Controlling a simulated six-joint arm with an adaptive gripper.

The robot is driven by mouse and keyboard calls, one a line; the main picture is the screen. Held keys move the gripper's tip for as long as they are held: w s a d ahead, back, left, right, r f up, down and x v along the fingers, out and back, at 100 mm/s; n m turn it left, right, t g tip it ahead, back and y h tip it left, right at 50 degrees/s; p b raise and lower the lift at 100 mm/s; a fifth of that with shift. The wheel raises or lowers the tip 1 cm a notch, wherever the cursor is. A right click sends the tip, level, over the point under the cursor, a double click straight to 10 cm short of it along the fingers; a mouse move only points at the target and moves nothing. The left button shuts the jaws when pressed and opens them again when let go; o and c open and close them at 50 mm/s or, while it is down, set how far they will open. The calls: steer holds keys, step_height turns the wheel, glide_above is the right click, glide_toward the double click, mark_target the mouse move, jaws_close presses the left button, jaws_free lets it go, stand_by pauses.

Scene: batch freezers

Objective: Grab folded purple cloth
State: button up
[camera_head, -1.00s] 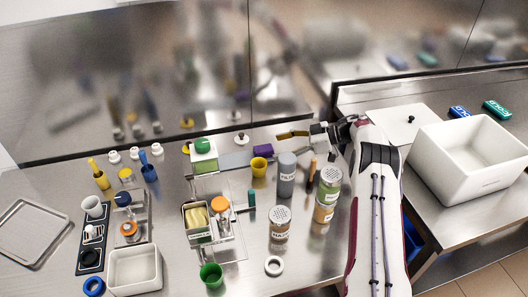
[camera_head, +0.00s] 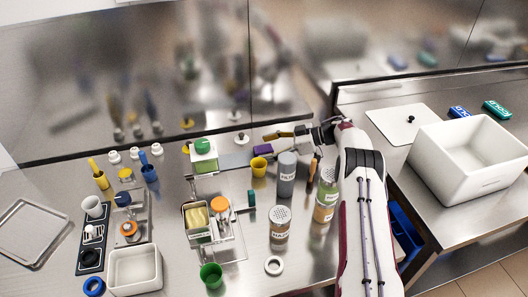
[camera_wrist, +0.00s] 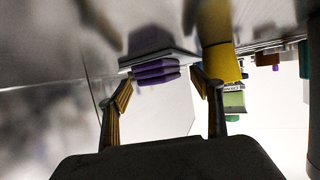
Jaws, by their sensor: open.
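The folded purple cloth (camera_head: 264,149) lies at the back of the steel counter, left of my gripper (camera_head: 280,141). In the wrist view the purple cloth (camera_wrist: 155,72) shows as a stack of layers ahead of and between my open fingers (camera_wrist: 163,92). The fingers are apart and nothing is held. In the head view the fingertips are very close to the cloth's right end; I cannot tell whether they touch it.
A yellow cup (camera_head: 259,166) stands just in front of the cloth; in the wrist view the yellow cup (camera_wrist: 219,55) is close to the right finger. A grey bottle (camera_head: 287,174) and shakers (camera_head: 280,224) stand nearer. The steel back wall (camera_head: 150,75) rises behind.

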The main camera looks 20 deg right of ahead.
mark_target(268, 148)
stand_by(0.4)
steer(key=c, duration=1.5)
steer(key=shift+c, duration=0.2)
steer(key=shift+r, duration=0.1)
step_height(268, 148, up, 10)
